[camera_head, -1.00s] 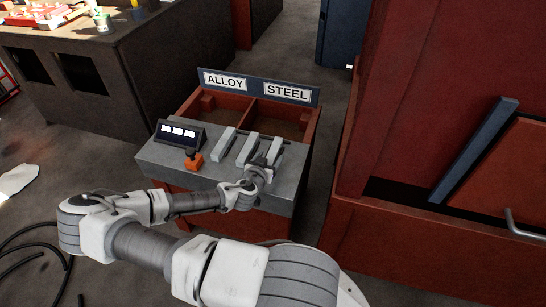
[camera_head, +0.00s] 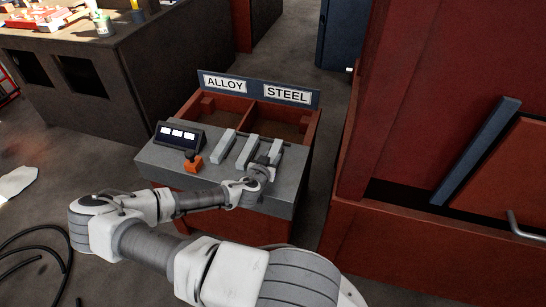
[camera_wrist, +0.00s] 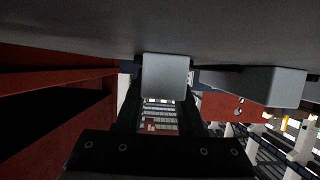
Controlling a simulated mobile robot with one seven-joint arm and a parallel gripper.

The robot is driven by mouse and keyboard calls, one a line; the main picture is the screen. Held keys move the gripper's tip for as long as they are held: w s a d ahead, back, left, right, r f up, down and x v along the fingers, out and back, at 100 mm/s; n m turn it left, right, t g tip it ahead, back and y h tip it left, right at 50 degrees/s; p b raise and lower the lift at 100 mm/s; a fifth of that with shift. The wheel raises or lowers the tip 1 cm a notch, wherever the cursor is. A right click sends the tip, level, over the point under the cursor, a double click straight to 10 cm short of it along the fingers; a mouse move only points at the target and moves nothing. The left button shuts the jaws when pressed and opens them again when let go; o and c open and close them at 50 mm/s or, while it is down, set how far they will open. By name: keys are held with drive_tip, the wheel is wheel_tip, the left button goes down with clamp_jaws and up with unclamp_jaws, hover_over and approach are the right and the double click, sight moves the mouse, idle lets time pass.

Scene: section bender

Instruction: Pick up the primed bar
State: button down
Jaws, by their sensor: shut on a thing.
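Several grey bars rest side by side on the grey top of the bench. The rightmost bar (camera_head: 276,151) is at my gripper (camera_head: 263,167), which reaches it from the near side. In the wrist view my gripper (camera_wrist: 164,92) is shut on a pale grey bar (camera_wrist: 164,75), whose end face shows between the fingers. A neighbouring bar (camera_wrist: 272,87) lies to the right there, apart from the fingers. The left bar (camera_head: 223,146) and the middle bar (camera_head: 247,151) lie untouched. I cannot tell by look which bar is primed, or whether the held one is clear of the bench.
Behind the bars are two red bins under the ALLOY sign (camera_head: 225,83) and STEEL sign (camera_head: 287,93). A display box (camera_head: 180,135) and an orange-based control (camera_head: 192,161) stand left of the bars. A large red machine (camera_head: 400,220) stands close on the right.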

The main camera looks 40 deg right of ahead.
sight(272, 159)
drive_tip(key=shift+r, duration=0.15)
drive_tip(key=shift+r+p, duration=0.4)
drive_tip(key=shift+r, duration=0.2)
drive_tip(key=r, duration=0.1)
drive_tip(key=r+p, duration=0.1)
drive_tip(key=r, duration=0.1)
drive_tip(key=shift+s+a+r+p, duration=0.3)
drive_tip(key=shift+s+p, duration=0.05)
drive_tip(key=s+a+r+p, duration=0.5)
drive_tip(key=s+a+r, duration=0.1)
drive_tip(key=s+a, duration=0.1)
drive_tip(key=shift+s, duration=0.5)
drive_tip(key=shift+a, duration=0.1)
